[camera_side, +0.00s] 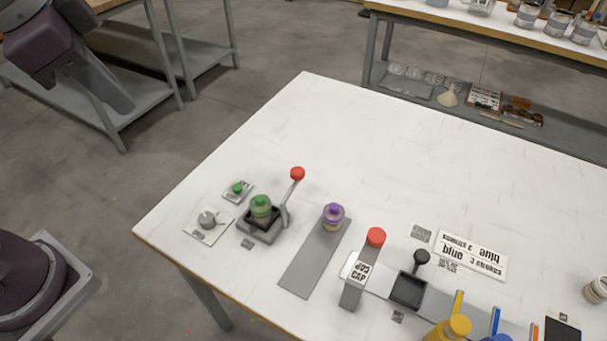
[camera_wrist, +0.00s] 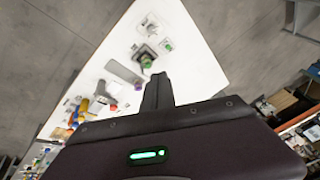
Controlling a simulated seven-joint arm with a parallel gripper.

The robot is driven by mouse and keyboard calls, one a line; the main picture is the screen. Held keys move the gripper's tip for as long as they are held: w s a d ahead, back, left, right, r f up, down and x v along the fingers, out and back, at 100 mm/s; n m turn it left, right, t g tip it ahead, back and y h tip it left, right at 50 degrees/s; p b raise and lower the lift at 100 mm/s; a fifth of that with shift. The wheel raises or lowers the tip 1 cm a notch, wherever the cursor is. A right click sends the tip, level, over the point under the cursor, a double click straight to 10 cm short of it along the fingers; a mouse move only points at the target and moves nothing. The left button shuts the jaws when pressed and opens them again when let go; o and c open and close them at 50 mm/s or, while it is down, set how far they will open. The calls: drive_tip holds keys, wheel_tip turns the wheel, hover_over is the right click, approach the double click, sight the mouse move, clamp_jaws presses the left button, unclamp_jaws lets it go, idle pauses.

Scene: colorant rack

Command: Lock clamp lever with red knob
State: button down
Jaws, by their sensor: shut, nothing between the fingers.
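The clamp (camera_side: 261,238) has a grey base with a dark square seat. A green-lidded jar (camera_side: 261,208) sits in it. Its grey lever (camera_side: 288,194) stands up at a slant, leaning right, with a red knob (camera_side: 297,173) at its top. In the wrist view the clamp (camera_wrist: 145,52) is small, beyond my fingers, and I cannot make out the lever. My gripper (camera_side: 121,104) is at the upper left in the side view, well away from the clamp and above floor level. In the wrist view my gripper (camera_wrist: 159,76) has its fingers together, holding nothing.
A dial plate (camera_side: 208,224) and a green button (camera_side: 238,188) lie left of the clamp. A grey strip with a purple-lidded jar (camera_side: 333,215) is to its right. Beyond it stand a red-topped press (camera_side: 375,238) and a black tray (camera_side: 407,290). The rear tabletop is clear.

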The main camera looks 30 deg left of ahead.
drive_tip(key=w+d+f+m+g, duration=0.1)
drive_tip(key=w+d+m, duration=0.45)
drive_tip(key=w, duration=0.25)
drive_tip(key=w+d+f+m+g+y, duration=0.1)
drive_tip(key=w+d+f+m, duration=0.3)
drive_tip(key=d+f+m, duration=0.2)
drive_tip(key=w+d+f+m+y, duration=0.1)
drive_tip(key=w+d+f+m, duration=0.4)
drive_tip(key=d+f, duration=0.4)
drive_tip(key=shift+d+f+m+g, duration=0.2)
drive_tip(key=shift+d+m+g, duration=0.2)
drive_tip(key=shift+m, duration=0.15)
drive_tip(key=w+a+f, duration=0.3)
drive_tip(key=a+f, duration=0.3)
drive_tip(key=f, duration=0.3)
drive_tip(key=shift+f, duration=0.3)
